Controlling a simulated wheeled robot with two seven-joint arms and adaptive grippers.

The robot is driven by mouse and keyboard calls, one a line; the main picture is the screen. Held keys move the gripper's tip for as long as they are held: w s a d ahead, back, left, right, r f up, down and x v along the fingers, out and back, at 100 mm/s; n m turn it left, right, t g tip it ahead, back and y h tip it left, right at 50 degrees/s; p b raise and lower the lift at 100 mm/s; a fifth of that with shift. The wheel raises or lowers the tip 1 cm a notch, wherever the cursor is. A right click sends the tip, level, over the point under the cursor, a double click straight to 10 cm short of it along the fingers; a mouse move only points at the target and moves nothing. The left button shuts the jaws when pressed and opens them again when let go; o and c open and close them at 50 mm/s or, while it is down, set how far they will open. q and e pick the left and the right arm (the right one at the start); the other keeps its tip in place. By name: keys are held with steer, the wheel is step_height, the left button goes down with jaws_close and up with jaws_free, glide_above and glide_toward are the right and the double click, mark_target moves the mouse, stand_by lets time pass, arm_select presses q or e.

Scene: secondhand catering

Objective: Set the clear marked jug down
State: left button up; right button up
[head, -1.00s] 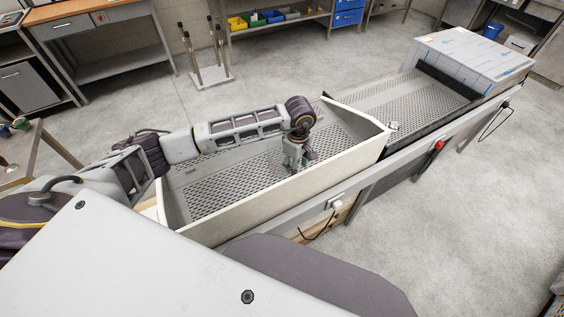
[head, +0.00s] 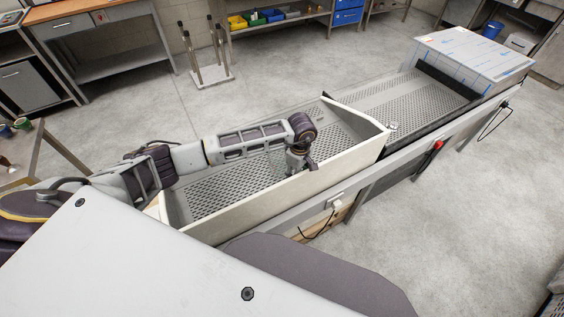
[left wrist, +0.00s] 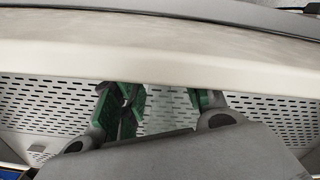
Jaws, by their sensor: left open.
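My left gripper (head: 300,164) is low at the near wall of the pale perforated trough (head: 250,199), on its inner side. In the left wrist view its green-padded fingers (left wrist: 168,103) stand apart, with the trough's perforated surface showing between them. A faint, see-through shape that looks like the clear jug (head: 276,160) stands in the trough just left of the gripper. Its markings cannot be made out. In the left wrist view a pale, hazy patch lies between the fingers; I cannot tell whether it is the jug. My right gripper is in neither view.
The trough's pale wall (left wrist: 150,62) crosses the left wrist view close to the fingers. A perforated conveyor-like bed (head: 400,100) runs on to a film-wrapped box (head: 475,58). Much of the trough floor (head: 230,185) is bare. A red knob (head: 438,145) sits on the front rail.

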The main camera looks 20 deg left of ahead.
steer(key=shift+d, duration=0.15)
arm_select(q)
steer(key=c, duration=0.4)
jaws_close()
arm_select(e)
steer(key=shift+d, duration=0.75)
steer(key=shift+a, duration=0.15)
